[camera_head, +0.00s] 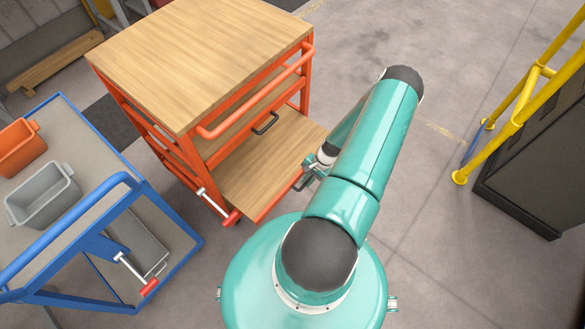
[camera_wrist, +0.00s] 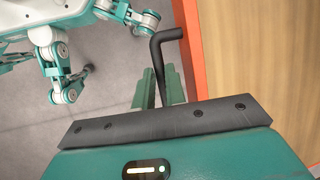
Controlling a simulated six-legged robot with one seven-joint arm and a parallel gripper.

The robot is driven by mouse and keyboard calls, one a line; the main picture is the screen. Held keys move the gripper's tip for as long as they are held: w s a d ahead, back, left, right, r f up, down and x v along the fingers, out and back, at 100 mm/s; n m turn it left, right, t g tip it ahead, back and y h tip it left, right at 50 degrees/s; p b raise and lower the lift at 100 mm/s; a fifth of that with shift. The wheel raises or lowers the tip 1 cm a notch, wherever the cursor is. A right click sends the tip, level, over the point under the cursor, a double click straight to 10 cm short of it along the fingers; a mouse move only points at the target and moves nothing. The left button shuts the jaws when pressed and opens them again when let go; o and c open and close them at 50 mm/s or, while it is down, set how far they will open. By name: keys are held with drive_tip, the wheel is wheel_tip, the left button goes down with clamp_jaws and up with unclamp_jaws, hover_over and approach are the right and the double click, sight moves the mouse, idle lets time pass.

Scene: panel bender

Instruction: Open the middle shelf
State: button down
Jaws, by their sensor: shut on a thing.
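The orange cart (camera_head: 205,148) with a wooden top stands left of my arm in the head view. One of its wooden shelves (camera_head: 262,165) sticks out well beyond the frame, below another shelf with a black handle (camera_head: 265,123). The extended shelf's wood and orange edge also show at the right of the wrist view (camera_wrist: 255,60). My gripper (camera_head: 309,174) is at this shelf's outer right side. In the wrist view its green fingers (camera_wrist: 163,88) are shut on the bent black handle (camera_wrist: 166,50). The handle's lower part is hidden by the gripper body.
A blue cart (camera_head: 110,185) with an orange bin (camera_head: 20,147) and a grey bin (camera_head: 45,195) stands left. A red-ended lever (camera_head: 230,215) is at the orange cart's front corner. A yellow railing (camera_head: 520,112) stands right. Floor behind my arm is clear.

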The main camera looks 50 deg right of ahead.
drive_tip(key=s, duration=0.5)
drive_tip(key=shift+s+d, duration=0.15)
drive_tip(key=shift+s, duration=0.25)
drive_tip(key=c, duration=1.5)
unclamp_jaws()
drive_tip(key=shift+o, duration=0.2)
drive_tip(key=v, duration=1.4)
